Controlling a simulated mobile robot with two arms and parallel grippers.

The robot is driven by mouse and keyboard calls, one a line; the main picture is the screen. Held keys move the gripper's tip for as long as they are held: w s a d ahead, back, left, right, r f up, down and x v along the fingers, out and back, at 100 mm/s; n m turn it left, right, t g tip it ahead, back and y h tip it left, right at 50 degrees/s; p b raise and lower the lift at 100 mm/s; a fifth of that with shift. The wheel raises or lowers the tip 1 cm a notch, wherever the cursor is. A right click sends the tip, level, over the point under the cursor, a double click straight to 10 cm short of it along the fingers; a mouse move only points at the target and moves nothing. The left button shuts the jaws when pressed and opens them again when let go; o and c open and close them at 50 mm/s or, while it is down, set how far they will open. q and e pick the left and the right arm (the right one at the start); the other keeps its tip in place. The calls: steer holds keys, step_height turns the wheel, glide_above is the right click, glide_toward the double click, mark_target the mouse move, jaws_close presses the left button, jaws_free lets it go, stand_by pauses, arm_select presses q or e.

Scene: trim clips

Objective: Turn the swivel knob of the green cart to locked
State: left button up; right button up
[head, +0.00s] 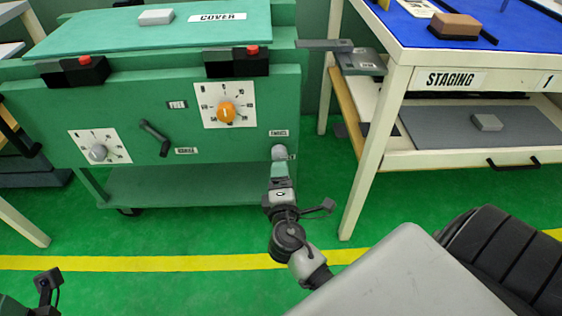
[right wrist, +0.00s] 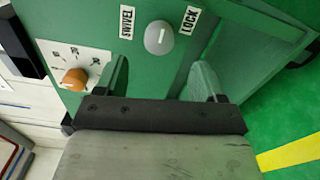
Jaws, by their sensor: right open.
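The green cart (head: 180,75) stands at the left in the head view. Its swivel knob (head: 278,152) is a small grey round knob at the lower right of the front panel. In the right wrist view the knob (right wrist: 159,40) bears a short white mark, with a SWIVEL label (right wrist: 128,22) at its left and a LOCK label (right wrist: 188,20) at its right. I cannot tell which label the mark indicates. My right gripper (right wrist: 162,72) is open and empty, its fingers pointing toward the knob, which shows between and beyond them. My left arm (head: 46,283) barely shows at lower left.
The panel also has an orange dial (head: 226,112), a grey dial (head: 97,153) and a dark lever (head: 153,137). Red-tipped clips (head: 237,62) sit along the cover's edge. A staging table (head: 400,100) stands at the right. Green floor is clear in front of the cart.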

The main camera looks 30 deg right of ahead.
steer(key=v, duration=0.2)
steer(key=shift+s+a, duration=0.15)
steer(key=shift+s, duration=0.15)
